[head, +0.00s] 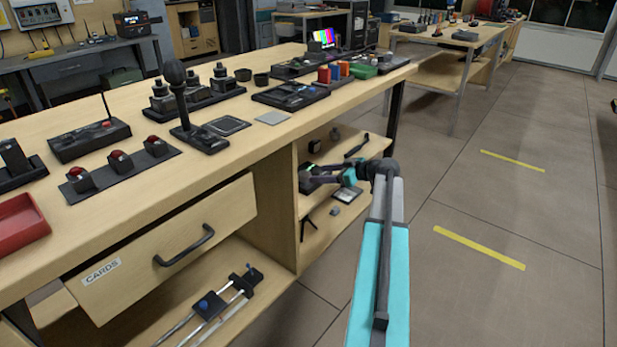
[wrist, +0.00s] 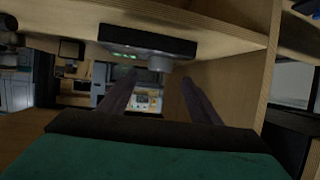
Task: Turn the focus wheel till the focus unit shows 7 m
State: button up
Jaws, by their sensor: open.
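The focus unit, a dark box with a small green readout, shows in the wrist view (wrist: 145,42) against a wooden board. A grey round wheel (wrist: 161,63) sticks out from its edge. The readout is too small to read. My gripper (wrist: 158,78) is open, its two dark fingers apart and pointing toward the wheel, with nothing seen between them but background. In the head view the arm reaches into the open shelves at the bench end, where my gripper (head: 308,180) overlaps a dark unit with a green glow. Contact with the wheel cannot be told.
A wooden side panel (wrist: 235,85) stands close right of the fingers in the wrist view. The bench top (head: 260,165) above is crowded with equipment. The floor at right is clear.

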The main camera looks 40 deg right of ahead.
aim_at(308, 175)
jog(key=shift+b+x, duration=0.45)
jog(key=shift+x, duration=2.9)
jog(key=shift+s, duration=0.1)
jog(key=shift+c, duration=0.2)
jog(key=c, duration=1)
